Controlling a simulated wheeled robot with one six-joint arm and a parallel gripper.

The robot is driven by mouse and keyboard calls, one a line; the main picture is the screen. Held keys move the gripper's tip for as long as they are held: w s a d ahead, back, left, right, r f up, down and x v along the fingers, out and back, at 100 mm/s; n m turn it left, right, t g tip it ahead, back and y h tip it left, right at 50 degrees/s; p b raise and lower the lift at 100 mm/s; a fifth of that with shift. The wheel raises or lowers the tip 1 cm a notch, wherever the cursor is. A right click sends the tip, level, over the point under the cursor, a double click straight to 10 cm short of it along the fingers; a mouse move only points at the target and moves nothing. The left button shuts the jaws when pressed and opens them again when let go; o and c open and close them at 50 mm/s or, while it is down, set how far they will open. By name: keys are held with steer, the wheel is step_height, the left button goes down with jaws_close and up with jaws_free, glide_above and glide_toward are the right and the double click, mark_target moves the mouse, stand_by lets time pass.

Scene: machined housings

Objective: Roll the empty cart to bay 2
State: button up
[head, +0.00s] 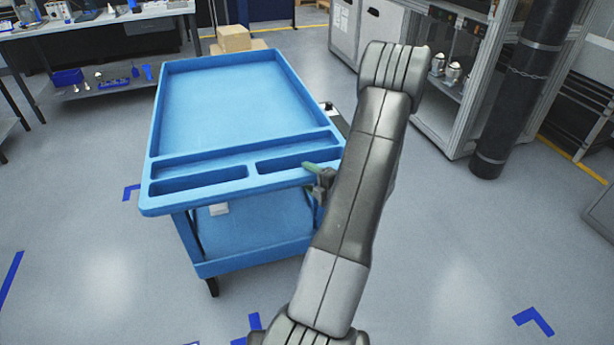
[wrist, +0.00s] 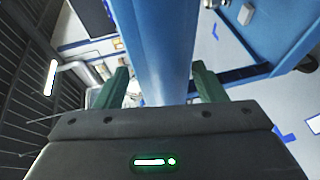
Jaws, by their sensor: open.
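The blue cart (head: 240,95) stands left of centre in the head view, with an empty top tray and two empty shallow slots along its near edge. A small white item (head: 219,209) shows beneath the top. My gripper (head: 316,172) is at the cart's near right corner, partly hidden behind my arm. In the wrist view my gripper (wrist: 160,82) has its two green fingers apart, with a blue bar-like part of the cart (wrist: 160,45) between them. Gaps show on both sides of it. No bay number is readable.
Blue tape corners mark the floor, one at the lower right (head: 535,320) and one left of the cart (head: 131,192). Cardboard boxes (head: 235,38) stand behind the cart. A workbench (head: 95,25) is at upper left. A dark column (head: 515,90) and machine frame stand right. The lower-right floor is largely clear.

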steer(key=shift+x, duration=0.95)
steer(key=shift+c, duration=0.2)
steer(key=c, duration=1.3)
steer(key=shift+s+d, duration=0.1)
